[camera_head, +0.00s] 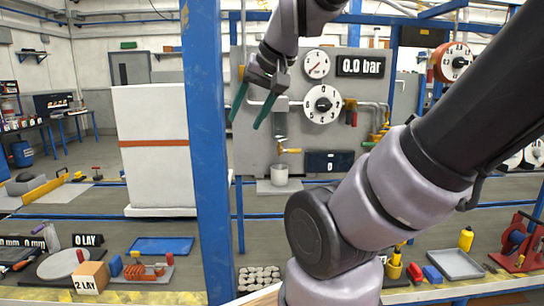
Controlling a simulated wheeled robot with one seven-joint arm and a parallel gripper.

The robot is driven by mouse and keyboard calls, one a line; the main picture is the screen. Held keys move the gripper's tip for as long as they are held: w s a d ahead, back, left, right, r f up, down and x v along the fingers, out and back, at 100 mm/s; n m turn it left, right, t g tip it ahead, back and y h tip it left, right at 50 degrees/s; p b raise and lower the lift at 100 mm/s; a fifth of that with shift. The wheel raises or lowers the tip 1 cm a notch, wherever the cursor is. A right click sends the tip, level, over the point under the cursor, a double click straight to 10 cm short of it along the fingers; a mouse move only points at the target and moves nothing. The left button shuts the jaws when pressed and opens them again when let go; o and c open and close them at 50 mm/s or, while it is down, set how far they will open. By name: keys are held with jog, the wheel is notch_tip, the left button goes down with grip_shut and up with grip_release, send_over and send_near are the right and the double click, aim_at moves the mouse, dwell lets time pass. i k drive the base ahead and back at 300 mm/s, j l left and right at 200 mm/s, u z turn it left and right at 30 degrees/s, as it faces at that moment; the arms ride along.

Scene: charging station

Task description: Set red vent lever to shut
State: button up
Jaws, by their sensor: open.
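My gripper (248,121) is open, with two dark green fingers pointing down and to the left. It is empty and hangs in front of the left part of the grey panel (262,160). A small red handle (351,117), which looks like the red vent lever, is on the panel right of the large white dial, near some pipes. It lies to the right of my gripper and clear of it. The handle appears to hang downward, but it is too small to tell its exact setting.
The panel carries a pressure gauge (316,64), a "0.0 bar" display (360,66), a numbered dial (322,104) and a yellow-handled tap (288,150) above a pale cup (279,175). A blue post (207,180) stands left. My arm covers the right.

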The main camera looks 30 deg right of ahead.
aim_at(355, 120)
jog(key=z, duration=1.4)
jog(key=i+l+u, duration=0.2)
jog(key=l, duration=0.2)
jog(key=l+u, duration=0.2)
jog(key=l, duration=0.2)
jog(key=i+l+u, duration=0.15)
jog(key=i+l, duration=0.15)
jog(key=l, duration=0.1)
